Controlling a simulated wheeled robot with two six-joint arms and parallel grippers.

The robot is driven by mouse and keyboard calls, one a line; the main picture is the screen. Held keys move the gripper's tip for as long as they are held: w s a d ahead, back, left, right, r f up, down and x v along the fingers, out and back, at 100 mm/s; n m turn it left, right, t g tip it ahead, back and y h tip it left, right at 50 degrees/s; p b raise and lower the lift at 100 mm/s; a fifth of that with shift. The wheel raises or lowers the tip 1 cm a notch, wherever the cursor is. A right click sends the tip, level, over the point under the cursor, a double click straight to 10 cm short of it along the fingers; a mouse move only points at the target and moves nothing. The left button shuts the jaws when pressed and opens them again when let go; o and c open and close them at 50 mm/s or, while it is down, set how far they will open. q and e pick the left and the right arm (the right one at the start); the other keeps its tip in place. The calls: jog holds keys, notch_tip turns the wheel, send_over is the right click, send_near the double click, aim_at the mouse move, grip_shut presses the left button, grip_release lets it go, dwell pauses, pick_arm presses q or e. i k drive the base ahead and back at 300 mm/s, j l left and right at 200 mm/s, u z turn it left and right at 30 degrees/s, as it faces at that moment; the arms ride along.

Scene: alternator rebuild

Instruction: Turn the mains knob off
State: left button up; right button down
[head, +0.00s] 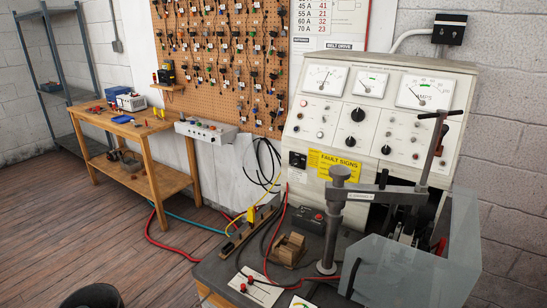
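The cream test-bench panel (447,87) stands at the right with three dial meters along its top. It carries several knobs: a large black knob (357,115), another black knob (350,141) below it, and smaller ones to the right. A black switch unit (298,160) sits at the panel's lower left. The labels are too small to read, so I cannot tell which control is the mains knob or how it is set. Neither of my grippers is in view.
A grey clamp post (333,225) with a horizontal arm and an upright lever (435,145) stand before the panel. A clear guard (400,275) covers the bench's right front. A wooden workbench (150,180) stands at the left; the wooden floor (60,230) before it is open.

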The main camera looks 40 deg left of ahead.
aim_at(296, 162)
jog(key=u, duration=1.1)
